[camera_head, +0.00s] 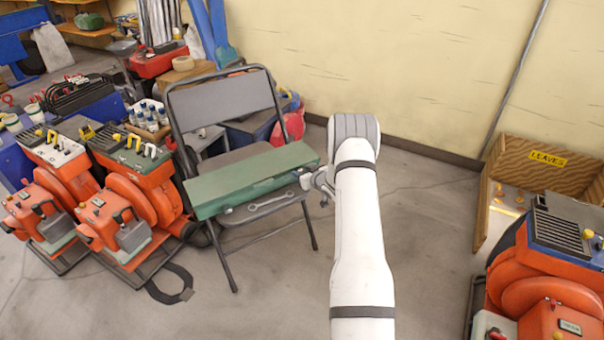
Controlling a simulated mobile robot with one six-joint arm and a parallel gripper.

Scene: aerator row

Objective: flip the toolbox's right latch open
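The green toolbox (250,178) lies with its lid down across the seat of a grey folding chair (222,98). My white arm reaches in from the bottom right. My gripper (309,182) is small in the picture, at the right end of the toolbox's front. It looks close to the box or touching it; I cannot tell which. My gripper and wrist cover the area of the right latch, so I cannot make out the latch or its position. Whether the fingers are open or shut is too small to see.
A wrench (270,202) lies on the chair seat's front edge. Orange machines (135,205) stand close on the left, and another orange machine (550,265) stands at the lower right. A box marked LEAVES (547,158) is at the right. The floor (430,215) right of my arm is clear.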

